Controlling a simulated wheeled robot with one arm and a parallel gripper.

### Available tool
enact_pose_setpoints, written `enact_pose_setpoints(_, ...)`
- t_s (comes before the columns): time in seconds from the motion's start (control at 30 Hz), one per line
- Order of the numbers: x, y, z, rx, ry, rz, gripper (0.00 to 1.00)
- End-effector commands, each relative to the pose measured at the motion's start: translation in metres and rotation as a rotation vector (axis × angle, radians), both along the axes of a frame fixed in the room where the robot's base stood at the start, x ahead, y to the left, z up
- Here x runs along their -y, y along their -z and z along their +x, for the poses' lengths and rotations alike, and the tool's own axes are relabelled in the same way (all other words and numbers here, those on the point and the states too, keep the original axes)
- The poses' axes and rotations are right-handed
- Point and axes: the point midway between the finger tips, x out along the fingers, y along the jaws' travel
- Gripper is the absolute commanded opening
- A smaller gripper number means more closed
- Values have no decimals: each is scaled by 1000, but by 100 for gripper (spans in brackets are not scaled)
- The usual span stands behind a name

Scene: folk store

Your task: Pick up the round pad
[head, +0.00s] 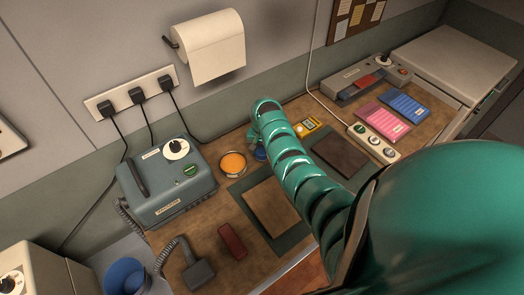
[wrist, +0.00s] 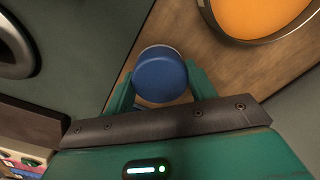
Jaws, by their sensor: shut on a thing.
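My gripper (wrist: 160,80) is shut on a blue round-topped thing (wrist: 160,77), with one green finger on each side of it. In the head view, a small part of this blue thing (head: 259,154) shows below my arm's end, just right of an orange round pad (head: 232,162). The orange pad has a raised metallic rim and lies on the brown counter. It also shows in the wrist view (wrist: 258,14), apart from my fingers. I cannot tell whether the blue thing touches the counter. My arm hides much of my gripper in the head view.
A grey-blue machine (head: 167,182) stands left of the pad. A brown block (head: 272,207) lies on a dark green mat (head: 293,236). A dark red block (head: 232,241) is in front.

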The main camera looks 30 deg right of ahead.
Motion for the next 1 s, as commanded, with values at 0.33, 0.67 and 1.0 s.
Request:
enact_pose_setpoints(0.33,0,-22,1,4,1,-1,32)
enact_pose_setpoints(0.67,-5,-47,-16,6,1,-1,32)
enact_pose_setpoints(1.0,-16,-99,-52,1,3,5,32)
